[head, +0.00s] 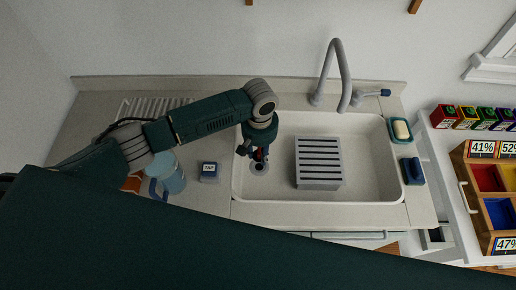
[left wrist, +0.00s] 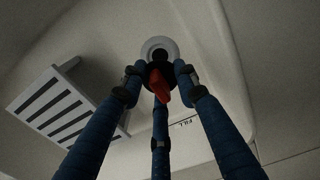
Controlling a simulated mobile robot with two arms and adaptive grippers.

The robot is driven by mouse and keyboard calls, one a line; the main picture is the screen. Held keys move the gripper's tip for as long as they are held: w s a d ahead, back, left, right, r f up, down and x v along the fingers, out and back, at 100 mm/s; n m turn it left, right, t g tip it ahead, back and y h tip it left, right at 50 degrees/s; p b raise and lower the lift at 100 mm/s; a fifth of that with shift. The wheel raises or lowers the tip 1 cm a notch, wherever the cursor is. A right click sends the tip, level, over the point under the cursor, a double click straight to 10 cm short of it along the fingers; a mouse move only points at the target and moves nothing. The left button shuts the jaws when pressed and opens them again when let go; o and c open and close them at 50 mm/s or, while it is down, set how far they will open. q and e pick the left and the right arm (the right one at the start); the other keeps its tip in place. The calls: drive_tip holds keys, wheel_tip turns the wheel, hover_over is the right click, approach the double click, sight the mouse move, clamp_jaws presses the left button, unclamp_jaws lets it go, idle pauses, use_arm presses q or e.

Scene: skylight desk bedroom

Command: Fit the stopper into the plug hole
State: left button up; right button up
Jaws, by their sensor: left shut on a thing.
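My left gripper (head: 258,153) points down into the left part of the white sink (head: 368,190). It is shut on the stopper, whose red grip (head: 260,156) shows between the fingers. In the left wrist view the three blue fingers (left wrist: 158,73) close around the stopper's red grip (left wrist: 159,88), with its dark body beyond. The pale ring of the plug hole (left wrist: 160,42) shows just past the stopper, which overlaps its lower part. In the head view the plug hole (head: 260,169) lies just below the fingertips. I cannot tell whether the stopper touches it. My right gripper is not in view.
A grey slotted block (head: 318,163) stands in the sink, right of the plug hole. The tap (head: 340,70) arches behind. Left on the counter are a blue jug (head: 172,181) and a small dark blue box (head: 209,172). Soap (head: 401,129) sits at the right rim.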

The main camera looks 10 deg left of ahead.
use_arm(q)
drive_tip(key=shift+r, duration=0.1)
drive_tip(key=shift+p, duration=0.35)
drive_tip(key=shift+f+b, duration=0.95)
drive_tip(key=shift+f, duration=1.5)
drive_tip(key=shift+c, duration=0.2)
drive_tip(key=shift+d+f+b, duration=0.1)
drive_tip(key=shift+f+b, duration=0.35)
drive_tip(key=shift+b, duration=0.85)
drive_tip(key=shift+o, duration=0.2)
drive_tip(key=shift+r, duration=0.2)
drive_tip(key=shift+f, duration=0.15)
drive_tip(key=shift+c, duration=0.2)
